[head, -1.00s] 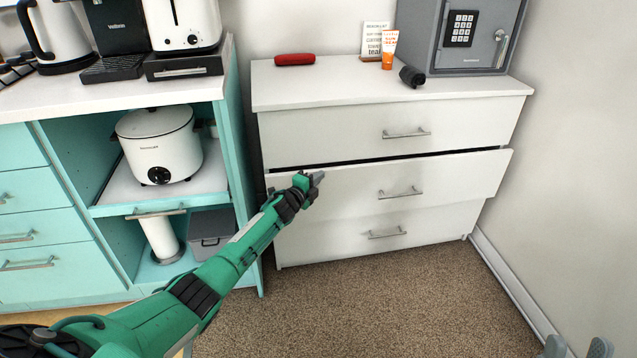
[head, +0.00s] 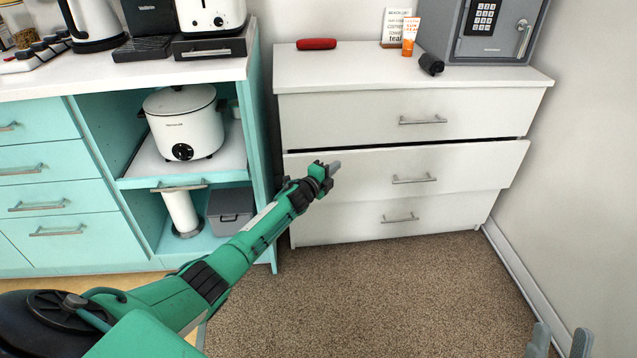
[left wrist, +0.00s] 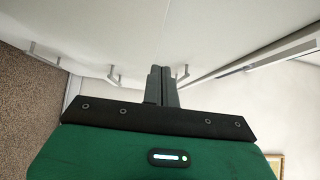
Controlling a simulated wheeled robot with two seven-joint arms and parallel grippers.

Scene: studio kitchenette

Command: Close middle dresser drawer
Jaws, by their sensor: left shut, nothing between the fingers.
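The white dresser's middle drawer (head: 460,161) stands slightly out, with a dark gap above its front, most visible toward the right. My right gripper (head: 561,342) shows only as two grey fingertips, apart, at the bottom right edge.
The top drawer (head: 350,118) and bottom drawer (head: 350,222) look shut. A safe (head: 490,35), a red case (head: 316,44), an orange tube (head: 410,35) and a black cylinder (head: 431,64) are on top. A turquoise cabinet (head: 262,150) stands left. The carpet in front is clear.

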